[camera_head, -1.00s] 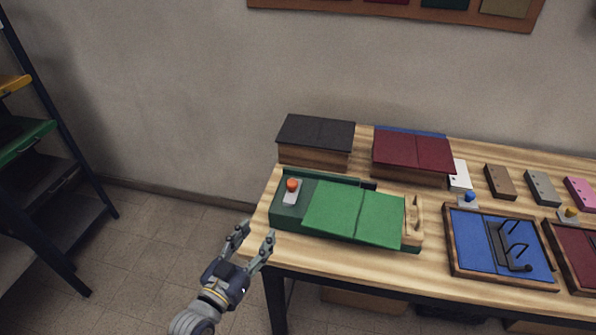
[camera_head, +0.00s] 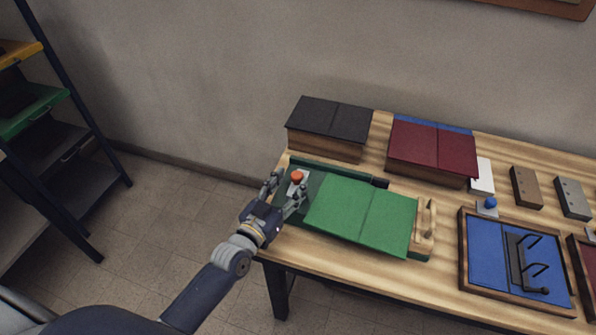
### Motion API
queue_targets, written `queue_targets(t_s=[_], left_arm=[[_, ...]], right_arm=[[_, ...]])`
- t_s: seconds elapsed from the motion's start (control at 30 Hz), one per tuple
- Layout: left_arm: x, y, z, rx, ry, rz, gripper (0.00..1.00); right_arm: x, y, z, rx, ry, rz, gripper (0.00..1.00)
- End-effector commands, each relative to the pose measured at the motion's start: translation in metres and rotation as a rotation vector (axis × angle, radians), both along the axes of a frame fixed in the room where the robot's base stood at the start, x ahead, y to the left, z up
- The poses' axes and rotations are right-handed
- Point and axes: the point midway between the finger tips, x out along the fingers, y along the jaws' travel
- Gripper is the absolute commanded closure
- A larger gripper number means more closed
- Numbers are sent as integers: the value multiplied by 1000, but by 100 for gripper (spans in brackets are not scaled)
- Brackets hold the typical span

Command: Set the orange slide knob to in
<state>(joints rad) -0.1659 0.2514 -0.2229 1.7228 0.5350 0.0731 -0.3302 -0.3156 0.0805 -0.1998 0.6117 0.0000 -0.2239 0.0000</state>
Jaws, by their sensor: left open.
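The orange slide knob (camera_head: 297,176) sits on a small pale plate at the left end of the green tray (camera_head: 333,171), beside the green velvet covers (camera_head: 361,209). My left gripper (camera_head: 287,186) is open at the tray's left end, with its fingers on either side of the knob's plate. I cannot tell whether a finger touches the knob. My right gripper is not in view.
A black-covered box (camera_head: 330,122) and a red-covered box (camera_head: 431,150) stand behind the tray. A wooden handle piece (camera_head: 424,228) is at the tray's right end. A blue-lined tray (camera_head: 488,246) lies to the right. A shelf rack (camera_head: 70,140) stands at the far left.

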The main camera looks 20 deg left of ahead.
Motion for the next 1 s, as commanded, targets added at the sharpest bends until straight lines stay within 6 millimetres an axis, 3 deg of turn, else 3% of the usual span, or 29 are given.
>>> queue_targets(t_s=[0.1,0.3,0.7,0.9,1.0], left_arm=[[19,-5,2,-1,-1,-1,52],[37,-9,0,0,0,0,52],[42,-10,0,0,1,-1,52],[42,-10,0,0,1,0,98],[42,-10,0,0,1,0,100]], right_arm=[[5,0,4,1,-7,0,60],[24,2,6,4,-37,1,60],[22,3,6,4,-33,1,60],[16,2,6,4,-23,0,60],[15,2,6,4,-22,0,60]])
